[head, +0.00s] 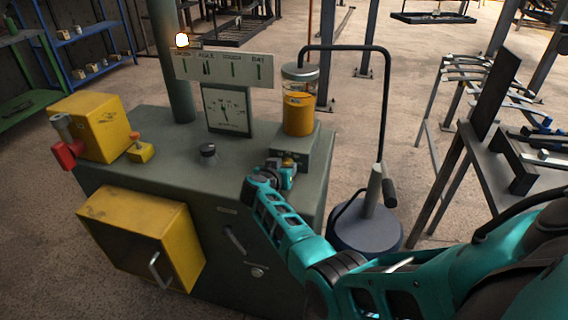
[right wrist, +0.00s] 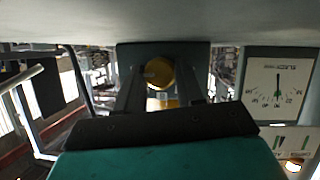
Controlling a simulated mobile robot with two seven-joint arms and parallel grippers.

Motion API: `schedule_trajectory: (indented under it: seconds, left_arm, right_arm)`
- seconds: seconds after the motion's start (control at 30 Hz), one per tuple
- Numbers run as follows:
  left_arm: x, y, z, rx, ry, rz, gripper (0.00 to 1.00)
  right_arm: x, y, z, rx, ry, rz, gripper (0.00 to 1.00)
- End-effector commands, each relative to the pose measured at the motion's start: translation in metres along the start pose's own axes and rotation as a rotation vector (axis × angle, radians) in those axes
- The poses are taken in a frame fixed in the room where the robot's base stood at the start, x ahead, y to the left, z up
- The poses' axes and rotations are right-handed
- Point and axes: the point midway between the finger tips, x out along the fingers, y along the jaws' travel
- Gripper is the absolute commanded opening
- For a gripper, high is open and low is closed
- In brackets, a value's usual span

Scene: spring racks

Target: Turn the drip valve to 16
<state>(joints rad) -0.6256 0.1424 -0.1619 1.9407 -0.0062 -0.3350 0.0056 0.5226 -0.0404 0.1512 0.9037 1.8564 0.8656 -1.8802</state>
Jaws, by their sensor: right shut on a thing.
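The drip valve shows in the right wrist view as a round brass knob (right wrist: 160,72) between my fingers. In the head view it is mostly hidden by my right gripper (head: 285,168), at the front of a small grey block (head: 313,150) under a glass jar of amber oil (head: 298,112). My right gripper (right wrist: 160,90) is shut on the knob. A white dial gauge (head: 228,110) stands left of the jar; it shows upside down in the wrist view (right wrist: 279,88). Its needle is visible, but the figures are too small to read surely. My left gripper is out of view.
The grey machine cabinet (head: 150,125) carries a black knob (head: 208,150), a labelled panel (head: 222,68) and a lit lamp (head: 182,40). Yellow boxes (head: 95,125) are at left. A round-based stand (head: 365,232) with a bent pipe is close right of my gripper.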

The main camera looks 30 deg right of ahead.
Motion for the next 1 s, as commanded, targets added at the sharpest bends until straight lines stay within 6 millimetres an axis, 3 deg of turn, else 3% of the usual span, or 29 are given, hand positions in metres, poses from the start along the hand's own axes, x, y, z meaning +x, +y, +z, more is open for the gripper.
schedule_trajectory:
  seconds: [0.6, 1.0]
  left_arm:
    - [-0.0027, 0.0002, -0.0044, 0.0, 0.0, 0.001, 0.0]
    - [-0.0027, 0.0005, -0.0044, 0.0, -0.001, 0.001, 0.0]
  right_arm:
    - [0.0004, 0.0028, 0.0006, 0.241, -0.009, -0.101, 0.07]
    - [0.0007, 0.0031, 0.0007, 0.271, -0.01, -0.114, 0.07]
